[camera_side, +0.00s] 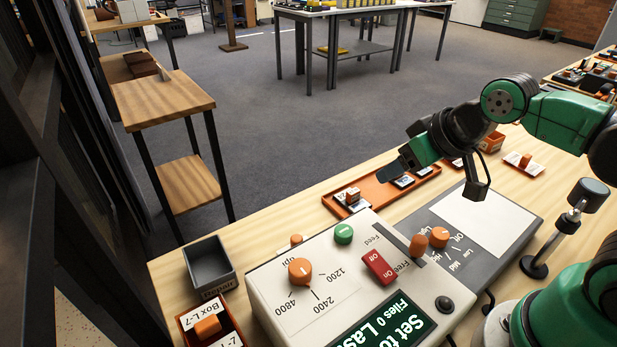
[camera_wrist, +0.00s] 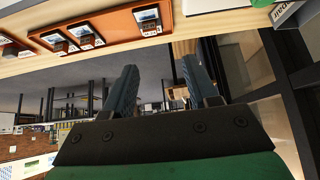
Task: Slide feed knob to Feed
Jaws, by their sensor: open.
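A cream control box (camera_side: 275,290) stands at the front of the table in the side view. Its "Feed" and "Free" labels lie along its back right edge. An orange knob (camera_side: 417,245) stands by the "Free" end; I take it for the feed knob. A green round knob (camera_side: 343,233) is left of the "Feed" label. My gripper (camera_side: 388,172) is above and behind the box, over the orange tray, apart from the knobs. In the wrist view its two fingers (camera_wrist: 160,88) are spread with nothing between them. The knobs are not clear there.
A red On/Off switch (camera_side: 379,267) and an orange dial (camera_side: 300,271) are on the box. A grey panel (camera_side: 525,212) with another orange knob (camera_side: 438,237) is to the right. An orange tray (camera_side: 385,197) lies behind. A lamp-like post (camera_side: 565,232) stands at right.

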